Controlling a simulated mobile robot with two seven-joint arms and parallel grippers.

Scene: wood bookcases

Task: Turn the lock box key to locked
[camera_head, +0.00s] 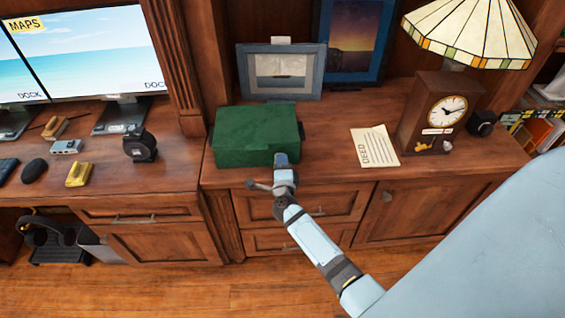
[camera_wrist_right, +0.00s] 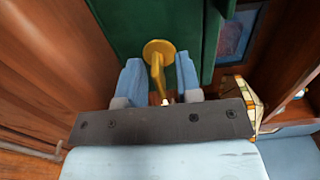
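The green lock box (camera_head: 254,134) sits on the wooden cabinet top, and its green face also fills the upper middle of the right wrist view (camera_wrist_right: 140,22). A gold key (camera_wrist_right: 157,58) stands out from that face. My right gripper (camera_wrist_right: 158,70) has one finger on each side of the key, with gaps visible on both sides. In the head view, my right gripper (camera_head: 281,160) is at the box's front right and hides the key there. My left gripper is not in view.
A paper deed (camera_head: 374,147) lies right of the box, beside a wooden clock (camera_head: 438,112) and a stained-glass lamp (camera_head: 470,32). A picture frame (camera_head: 281,72) stands behind the box. Drawers with handles are below the cabinet top.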

